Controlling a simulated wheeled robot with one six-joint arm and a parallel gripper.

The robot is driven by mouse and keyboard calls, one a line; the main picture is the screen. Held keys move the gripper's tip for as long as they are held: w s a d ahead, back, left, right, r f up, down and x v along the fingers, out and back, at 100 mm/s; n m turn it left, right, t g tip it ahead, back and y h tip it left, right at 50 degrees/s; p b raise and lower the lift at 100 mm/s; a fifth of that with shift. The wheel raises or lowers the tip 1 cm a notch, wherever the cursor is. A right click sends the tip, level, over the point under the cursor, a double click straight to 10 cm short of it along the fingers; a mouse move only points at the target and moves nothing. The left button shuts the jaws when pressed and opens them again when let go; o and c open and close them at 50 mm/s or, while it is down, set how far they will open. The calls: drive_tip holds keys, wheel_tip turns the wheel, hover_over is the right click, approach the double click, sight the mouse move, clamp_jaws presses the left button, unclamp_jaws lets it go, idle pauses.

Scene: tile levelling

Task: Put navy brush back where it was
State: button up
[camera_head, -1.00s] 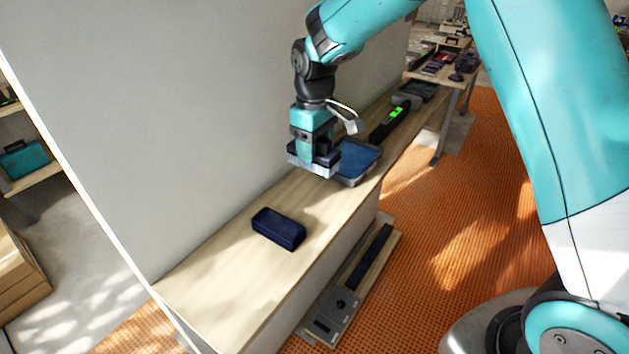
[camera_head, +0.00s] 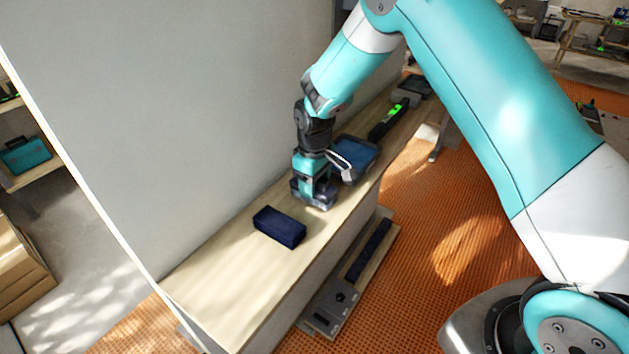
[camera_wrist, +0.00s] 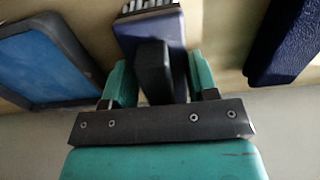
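The navy brush (camera_wrist: 178,28) is a block with pale bristles at its far end and a dark raised grip on top, seen in the wrist view. The teal fingers of my gripper (camera_wrist: 158,78) lie along both sides of it and appear shut on it. In the head view my gripper (camera_head: 316,198) is low over the wooden shelf, between the blue tray and the navy case. The brush is mostly hidden under it there, and I cannot tell whether it touches the shelf.
A navy case (camera_head: 279,227) lies nearer on the shelf (camera_head: 235,290); it also shows at the wrist view's right (camera_wrist: 288,45). A blue tray (camera_head: 355,153) is just behind my gripper. A green-lit tool (camera_head: 389,119) lies farther back. A grey wall (camera_head: 180,130) borders the shelf.

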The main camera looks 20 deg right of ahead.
drive_tip(key=o, duration=0.4)
drive_tip(key=shift+r, duration=0.15)
wheel_tip(320, 180, up, 11)
drive_tip(key=b, duration=0.3)
drive_tip(key=shift+r, duration=0.1)
drive_tip(key=s+a+r+y, duration=0.1)
drive_tip(key=s+r, duration=0.2)
drive_tip(key=s, duration=0.7)
drive_tip(key=s+a+r+y, duration=0.1)
drive_tip(key=s+a+r, duration=0.1)
drive_tip(key=s, duration=0.8)
drive_tip(key=s+a+r+y, duration=0.1)
drive_tip(key=s+r, duration=0.3)
drive_tip(key=s, duration=0.6)
drive_tip(key=shift+s+a+y, duration=0.35)
drive_tip(key=shift+s+y, duration=0.05)
drive_tip(key=shift+y, duration=0.2)
